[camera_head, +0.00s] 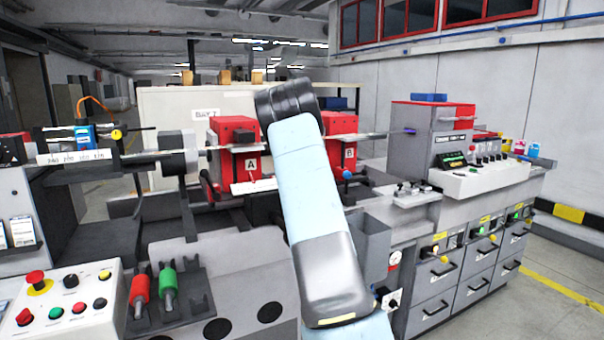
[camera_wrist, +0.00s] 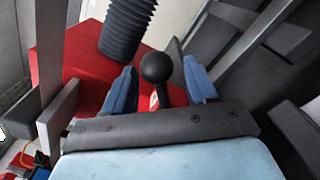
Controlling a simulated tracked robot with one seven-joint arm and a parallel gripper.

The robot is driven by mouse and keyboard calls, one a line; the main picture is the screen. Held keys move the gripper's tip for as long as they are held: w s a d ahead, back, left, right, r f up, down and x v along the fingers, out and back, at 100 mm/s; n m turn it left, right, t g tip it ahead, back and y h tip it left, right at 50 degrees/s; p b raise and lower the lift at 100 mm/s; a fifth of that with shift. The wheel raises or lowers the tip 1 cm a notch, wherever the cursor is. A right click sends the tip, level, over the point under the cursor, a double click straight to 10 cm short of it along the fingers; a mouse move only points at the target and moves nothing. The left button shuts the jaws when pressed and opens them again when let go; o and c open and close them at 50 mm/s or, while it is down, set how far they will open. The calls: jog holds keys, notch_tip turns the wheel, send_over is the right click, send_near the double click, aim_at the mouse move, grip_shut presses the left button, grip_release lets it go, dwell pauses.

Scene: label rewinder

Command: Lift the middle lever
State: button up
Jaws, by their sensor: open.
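In the wrist view, a lever with a round black knob (camera_wrist: 157,67) stands in front of a red housing (camera_wrist: 80,55). My gripper (camera_wrist: 161,72) is open, with one blue finger to each side of the knob. Gaps show between the knob and both fingers, with no clear contact. The lower part of the lever is partly hidden by the gripper body. In the head view, my light blue arm covers the middle of the machine, between the red housing marked A (camera_head: 228,140) and the one marked B (camera_head: 340,136). The gripper and the knob are hidden there.
A black corrugated tube (camera_wrist: 127,25) reaches close above the knob in the wrist view. Grey machine parts (camera_wrist: 235,45) lie to the right. In the head view, a button panel (camera_head: 62,305) stands at lower left and a control console (camera_head: 480,178) at right.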

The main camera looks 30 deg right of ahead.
jog(key=s+a, duration=0.1)
jog(key=s, duration=1.2)
jog(key=shift+s+a, duration=0.2)
jog(key=shift+a, duration=0.05)
